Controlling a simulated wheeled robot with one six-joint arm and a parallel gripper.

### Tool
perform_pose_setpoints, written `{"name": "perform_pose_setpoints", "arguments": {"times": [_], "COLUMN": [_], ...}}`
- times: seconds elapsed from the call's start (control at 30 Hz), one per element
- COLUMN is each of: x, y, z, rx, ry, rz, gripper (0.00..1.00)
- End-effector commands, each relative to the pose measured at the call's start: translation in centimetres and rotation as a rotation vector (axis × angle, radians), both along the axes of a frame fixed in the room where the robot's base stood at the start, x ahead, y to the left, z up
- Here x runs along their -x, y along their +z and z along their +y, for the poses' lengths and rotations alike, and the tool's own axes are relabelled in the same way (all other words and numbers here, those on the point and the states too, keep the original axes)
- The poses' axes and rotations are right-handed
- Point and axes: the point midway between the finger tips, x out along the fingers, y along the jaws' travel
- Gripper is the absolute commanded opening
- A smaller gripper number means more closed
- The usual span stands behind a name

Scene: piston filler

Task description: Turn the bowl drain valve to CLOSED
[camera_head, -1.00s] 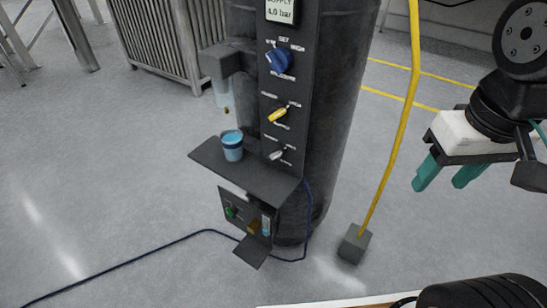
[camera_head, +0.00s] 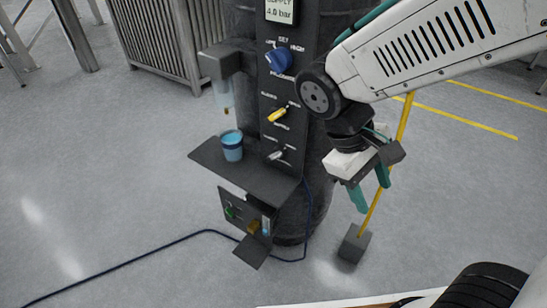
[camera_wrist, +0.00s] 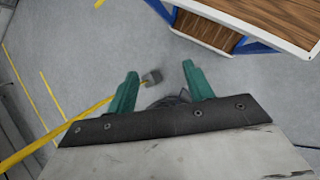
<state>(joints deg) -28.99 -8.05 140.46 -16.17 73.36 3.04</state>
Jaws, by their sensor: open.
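The dark control panel (camera_head: 291,100) on the tall black cylinder carries a blue knob (camera_head: 279,60), a yellow lever (camera_head: 277,114) and a grey lever (camera_head: 276,155). Their labels are too small to read, so I cannot tell which one is the bowl drain valve or its setting. My gripper (camera_head: 371,196) is right of the panel, pointing down, with its green fingers apart and nothing between them. It touches none of the controls.
A shelf (camera_head: 250,175) with a blue cup (camera_head: 232,146) juts out below the levers. Under it is a small box (camera_head: 238,207) with an open flap. A yellow pole on a grey block (camera_head: 354,243) stands near my gripper. A blue cable (camera_head: 150,252) crosses the floor.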

Motion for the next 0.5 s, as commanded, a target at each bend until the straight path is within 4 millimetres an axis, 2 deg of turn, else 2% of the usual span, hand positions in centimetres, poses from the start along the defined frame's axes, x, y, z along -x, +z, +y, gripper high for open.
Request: {"name": "perform_pose_setpoints", "arguments": {"times": [0.03, 0.27, 0.5], "x": [-0.6, -4.0, -7.9], "y": [-1.0, -4.9, -9.6], "z": [0.7, 3.9, 9.3], "rx": [0.064, 0.373, 0.703], "ry": [0.065, 0.359, 0.699], "rz": [0.032, 0.082, 0.016], "gripper": [0.52, 0.52, 0.52]}}
